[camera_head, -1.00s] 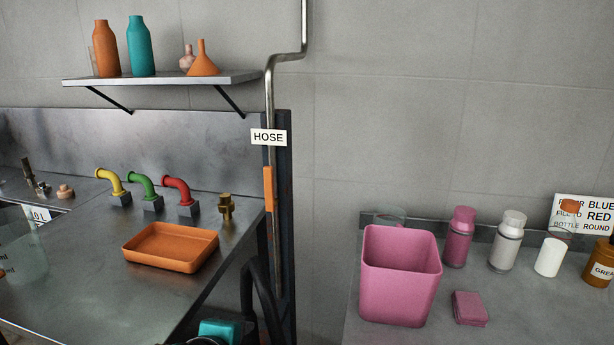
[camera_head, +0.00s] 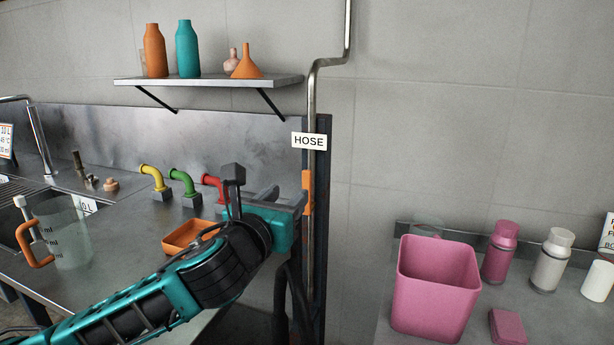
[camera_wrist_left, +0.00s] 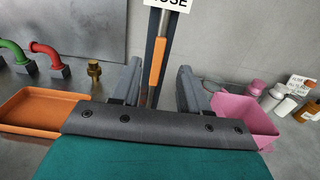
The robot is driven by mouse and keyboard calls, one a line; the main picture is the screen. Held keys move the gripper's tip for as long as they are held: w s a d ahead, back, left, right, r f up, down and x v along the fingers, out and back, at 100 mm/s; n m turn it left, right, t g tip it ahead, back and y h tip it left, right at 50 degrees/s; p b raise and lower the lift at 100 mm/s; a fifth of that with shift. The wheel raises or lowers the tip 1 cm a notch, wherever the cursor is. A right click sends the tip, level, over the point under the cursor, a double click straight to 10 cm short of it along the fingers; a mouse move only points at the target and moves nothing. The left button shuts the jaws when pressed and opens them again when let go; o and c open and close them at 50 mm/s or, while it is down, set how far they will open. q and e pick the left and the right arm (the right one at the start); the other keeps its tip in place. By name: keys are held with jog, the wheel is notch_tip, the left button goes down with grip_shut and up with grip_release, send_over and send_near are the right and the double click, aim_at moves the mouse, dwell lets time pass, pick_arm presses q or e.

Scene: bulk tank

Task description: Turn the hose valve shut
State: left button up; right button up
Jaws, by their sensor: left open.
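The hose valve's orange handle (camera_head: 307,192) stands upright along the metal pipe (camera_head: 312,110), below the HOSE label (camera_head: 309,141). In the left wrist view the orange handle (camera_wrist_left: 157,62) shows beyond and between the fingers, in line with the pipe. My left gripper (camera_head: 285,197) is open and empty, just left of the handle in the head view. In the left wrist view its two fingers (camera_wrist_left: 158,86) point toward the handle and look apart from it. The lower pipe is partly hidden behind my gripper in the wrist view. My right gripper is not in view.
An orange tray (camera_head: 180,236) and colored taps (camera_head: 184,183) are on the steel counter, partly behind my arm. A jug (camera_head: 66,240) stands at left. A pink bin (camera_head: 437,285) and bottles (camera_head: 499,252) stand on the right counter. A shelf (camera_head: 210,80) hangs above.

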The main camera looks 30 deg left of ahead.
aim_at(306, 178)
pick_arm(q)
jog(key=x, duration=1)
jog(key=shift+w, duration=0.4)
grip_shut()
